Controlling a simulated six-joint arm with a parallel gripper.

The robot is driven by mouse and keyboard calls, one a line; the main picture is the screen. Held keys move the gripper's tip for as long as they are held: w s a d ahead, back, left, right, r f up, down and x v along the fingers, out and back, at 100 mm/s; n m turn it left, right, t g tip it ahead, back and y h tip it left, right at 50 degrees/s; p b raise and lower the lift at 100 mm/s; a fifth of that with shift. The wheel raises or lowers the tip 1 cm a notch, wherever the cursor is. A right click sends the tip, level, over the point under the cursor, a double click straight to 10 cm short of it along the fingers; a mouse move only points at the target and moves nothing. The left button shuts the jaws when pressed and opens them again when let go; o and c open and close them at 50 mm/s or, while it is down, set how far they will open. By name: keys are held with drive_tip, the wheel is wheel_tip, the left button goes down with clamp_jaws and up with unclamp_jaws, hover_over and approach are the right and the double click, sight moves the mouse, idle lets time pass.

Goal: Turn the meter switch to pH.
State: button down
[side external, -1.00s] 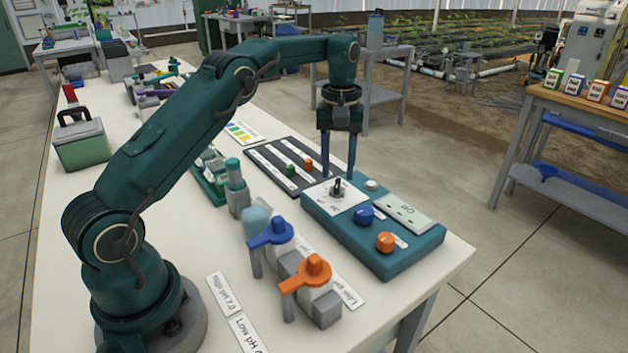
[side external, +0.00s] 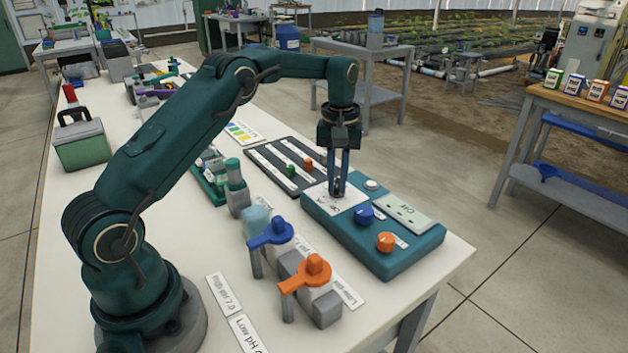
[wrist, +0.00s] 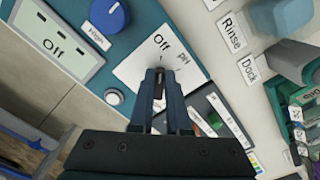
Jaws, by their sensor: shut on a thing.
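The meter is a teal box (side external: 385,262) at the right end of the bench. Its small dark switch (wrist: 159,90) stands on a white plate (wrist: 135,68) printed "Off" and "pH". My gripper (side external: 338,190) points straight down over this plate, and its fingers are shut on the switch. In the wrist view the fingers (wrist: 160,85) come together around the switch and hide most of it. Which label the switch points to cannot be told. The meter's display (wrist: 57,43) reads "Off".
A blue knob (side external: 364,215), an orange knob (side external: 385,242) and a pale button (side external: 372,184) sit on the same box. A dark slider panel (side external: 283,166) lies behind it. Blue (side external: 272,233) and orange (side external: 312,270) valve handles stand in front, to the left.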

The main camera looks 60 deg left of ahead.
drive_tip(key=shift+m, duration=0.4)
drive_tip(key=m, duration=0.5)
drive_tip(key=shift+s+a, duration=0.15)
drive_tip(key=shift+a, duration=0.2)
drive_tip(key=m, duration=0.5)
drive_tip(key=shift+a+r+m, duration=0.1)
drive_tip(key=shift+a+m, duration=0.15)
drive_tip(key=shift+m, duration=0.15)
drive_tip(key=c, duration=0.9)
unclamp_jaws()
drive_tip(key=shift+r, duration=2.55)
